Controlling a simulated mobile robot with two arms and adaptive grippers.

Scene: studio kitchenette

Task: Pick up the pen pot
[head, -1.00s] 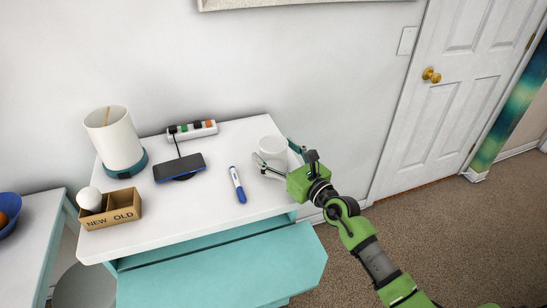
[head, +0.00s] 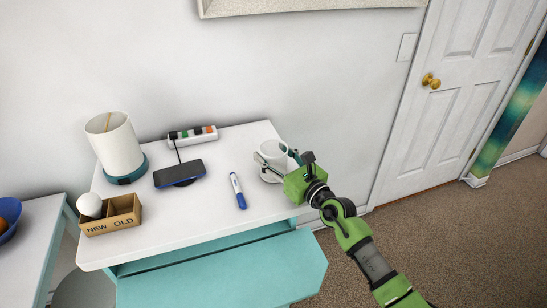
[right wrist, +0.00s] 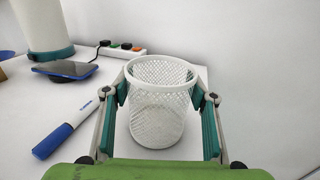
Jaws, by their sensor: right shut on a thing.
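The pen pot is a white mesh cup (head: 268,152) at the right end of the white desk top. It is empty and upright, and it also shows in the right wrist view (right wrist: 160,105). My right gripper (head: 276,164) is shut on the pot, with one finger on each side in the right wrist view (right wrist: 160,118). I cannot tell whether the pot's base touches the desk. My left gripper is not in view.
A blue and white marker (head: 238,191) lies left of the pot. A phone on a stand (head: 180,173), a power strip (head: 192,136), a lamp (head: 115,147) and a NEW/OLD box (head: 112,215) stand further left. A teal drawer (head: 225,275) is open in front.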

